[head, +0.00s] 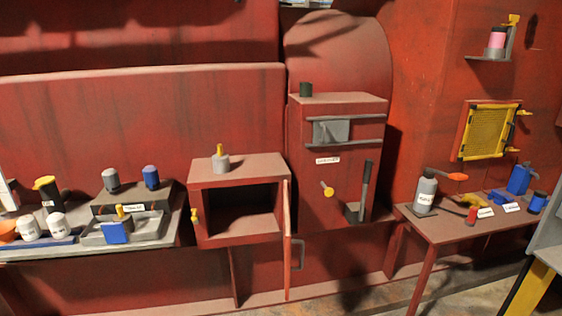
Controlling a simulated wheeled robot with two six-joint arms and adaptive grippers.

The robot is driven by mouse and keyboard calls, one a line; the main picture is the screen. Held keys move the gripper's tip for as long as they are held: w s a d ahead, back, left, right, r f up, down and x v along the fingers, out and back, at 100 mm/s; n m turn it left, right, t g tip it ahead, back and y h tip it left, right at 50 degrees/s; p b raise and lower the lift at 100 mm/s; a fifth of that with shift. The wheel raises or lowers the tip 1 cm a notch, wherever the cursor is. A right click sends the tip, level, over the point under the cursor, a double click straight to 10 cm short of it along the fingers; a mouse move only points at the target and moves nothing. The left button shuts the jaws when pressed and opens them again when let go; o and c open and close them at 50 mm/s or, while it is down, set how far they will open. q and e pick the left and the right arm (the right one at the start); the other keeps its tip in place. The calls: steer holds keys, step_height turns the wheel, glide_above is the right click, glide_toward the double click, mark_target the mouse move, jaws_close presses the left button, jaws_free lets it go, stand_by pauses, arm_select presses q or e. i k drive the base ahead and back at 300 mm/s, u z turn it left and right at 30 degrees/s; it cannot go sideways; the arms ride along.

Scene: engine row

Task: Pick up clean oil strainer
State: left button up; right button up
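No label marks a clean oil strainer, so I cannot tell which item it is. On the left bench, a grey cylinder (111,180) and a blue cylinder (151,177) stand upright on a dark raised block. A grey cylinder with a yellow handle (220,162) stands on top of the red open-fronted box (240,170). A blue piece (116,232) sits at the front of a grey tray (150,228), with a yellow part behind it. Neither of my grippers is in view.
The red box's door (287,240) stands open. A red cabinet (340,150) with a lever is beside it. The right table (440,229) holds a grey bottle (425,192), labels and blue items. White jars (56,225) stand at left. Floor shows at lower right.

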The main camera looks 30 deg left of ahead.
mark_target(220, 160)
steer(key=z, duration=0.1)
steer(key=i, duration=2.45)
steer(key=u, duration=0.6)
